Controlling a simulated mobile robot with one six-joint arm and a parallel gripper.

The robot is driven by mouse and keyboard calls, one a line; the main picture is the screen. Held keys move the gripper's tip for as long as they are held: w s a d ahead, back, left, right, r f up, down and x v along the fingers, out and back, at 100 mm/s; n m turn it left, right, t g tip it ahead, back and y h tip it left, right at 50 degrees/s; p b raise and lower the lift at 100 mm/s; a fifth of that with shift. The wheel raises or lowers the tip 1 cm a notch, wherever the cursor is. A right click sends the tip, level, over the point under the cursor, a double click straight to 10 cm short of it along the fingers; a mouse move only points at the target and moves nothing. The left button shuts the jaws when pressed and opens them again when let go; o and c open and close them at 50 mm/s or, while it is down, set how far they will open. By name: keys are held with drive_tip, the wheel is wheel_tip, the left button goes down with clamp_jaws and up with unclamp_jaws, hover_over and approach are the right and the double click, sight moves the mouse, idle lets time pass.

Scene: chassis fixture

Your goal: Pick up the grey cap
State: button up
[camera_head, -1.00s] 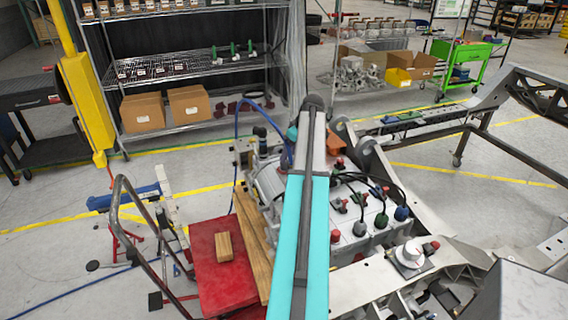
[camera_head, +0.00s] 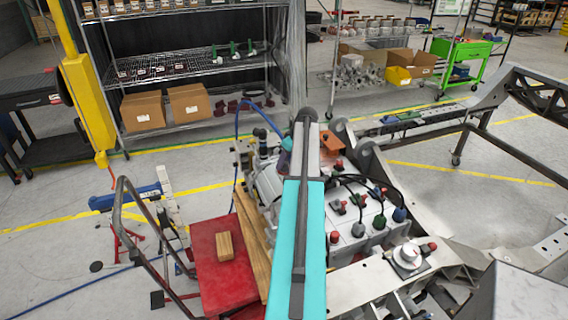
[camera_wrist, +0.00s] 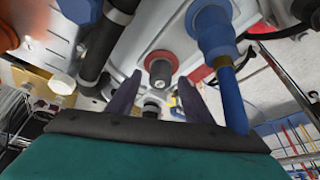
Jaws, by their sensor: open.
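In the wrist view my gripper (camera_wrist: 155,92) is open, its two dark fingers apart with no object held between them. A short grey cap (camera_wrist: 160,70) set in a red ring shows just beyond the fingertips, on a pale housing. I cannot tell for sure whether it is the task's grey cap. A small dark round fitting (camera_wrist: 153,106) shows between the fingers, deeper in. In the head view my arm hides the gripper and this spot. A pale grey round cap (camera_head: 408,255) stands on the chassis at the right.
A blue connector with a hose (camera_wrist: 209,32) stands close right of the fingers; a black hose (camera_wrist: 108,40) is close left. A pale box (camera_head: 362,232) carries several coloured caps and black cables. A red cart (camera_head: 222,275) bears a wooden block (camera_head: 225,246).

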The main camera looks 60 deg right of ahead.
drive_tip(key=shift+w+f, duration=0.2)
drive_tip(key=shift+f, duration=0.3)
drive_tip(key=shift+c, duration=0.2)
clamp_jaws()
